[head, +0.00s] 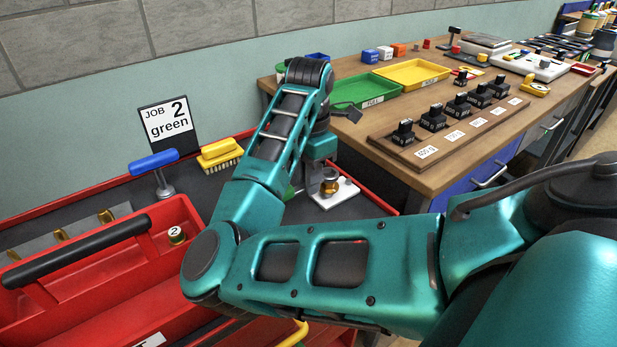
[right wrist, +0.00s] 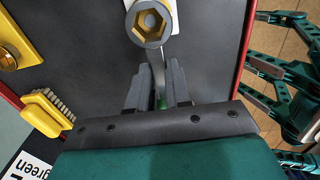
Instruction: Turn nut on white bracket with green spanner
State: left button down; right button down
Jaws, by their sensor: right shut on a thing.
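The white bracket (head: 343,194) lies on the dark bench top, with a brass nut (head: 330,187) on it. My right gripper (right wrist: 157,90) is shut on the green spanner (right wrist: 162,103); only a little green shows between its fingers. The spanner's grey shank runs from the fingers toward the nut. In the right wrist view a grey ring surrounds the brass hexagon of the nut (right wrist: 150,23). I cannot tell how far down the ring sits. The white bracket (right wrist: 174,14) shows partly behind it. My right arm hides much of this in the head view. My left gripper is not in view.
A yellow brush (head: 221,153), a blue-handled tool (head: 154,163) and a sign reading "JOB 2 green" (head: 168,122) stand nearby. A red toolbox (head: 90,270) is at the front left. A wooden table (head: 385,150) with trays and weights borders the bench on the right.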

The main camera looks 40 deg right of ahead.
jog(key=shift+f, duration=0.2)
dwell(0.5)
jog(key=shift+f+b, duration=0.95)
jog(key=shift+b, duration=0.1)
jog(key=shift+s+n, duration=0.35)
jog(key=shift+n, duration=0.55)
jog(key=shift+s+n, duration=0.45)
jog(key=shift+n, duration=0.45)
